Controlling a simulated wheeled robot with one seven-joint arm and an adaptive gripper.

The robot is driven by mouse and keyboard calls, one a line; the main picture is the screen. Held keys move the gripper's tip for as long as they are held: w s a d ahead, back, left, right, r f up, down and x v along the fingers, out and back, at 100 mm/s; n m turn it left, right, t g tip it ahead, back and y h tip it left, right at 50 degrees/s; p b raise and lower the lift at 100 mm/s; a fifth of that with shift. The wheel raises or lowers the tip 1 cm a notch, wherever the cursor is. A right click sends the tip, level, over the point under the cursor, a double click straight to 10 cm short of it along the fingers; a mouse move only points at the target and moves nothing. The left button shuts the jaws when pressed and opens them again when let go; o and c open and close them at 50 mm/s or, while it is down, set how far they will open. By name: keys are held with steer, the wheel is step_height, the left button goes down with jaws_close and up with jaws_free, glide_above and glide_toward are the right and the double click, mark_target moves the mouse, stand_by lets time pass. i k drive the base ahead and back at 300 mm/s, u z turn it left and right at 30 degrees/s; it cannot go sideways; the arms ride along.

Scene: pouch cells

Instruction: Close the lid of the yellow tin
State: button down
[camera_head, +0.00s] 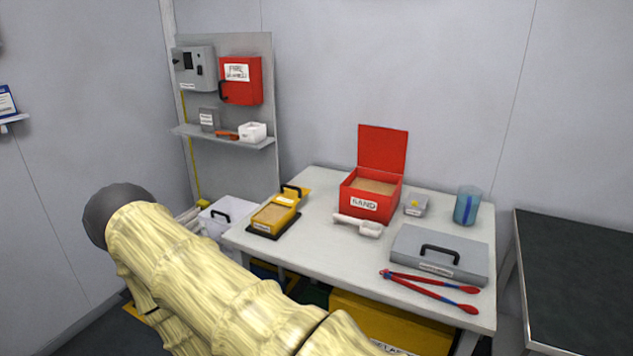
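The yellow tin (264,227) sits on a dark mat at the left end of the grey table, with tan material showing inside. Its yellow lid (286,201) is open at the far side, tilted back, with a black handle on it. My arm, in a pale yellow cover, crosses the lower left of the view, nearer to me than the tin and apart from it in the picture. A dark rounded part shows at the arm's upper left end. My gripper is not in view.
A white bin (213,221) stands left of the tin. The table's front-left is clear.

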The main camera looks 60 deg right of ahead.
mark_target(289, 196)
steer(key=z, duration=1.15)
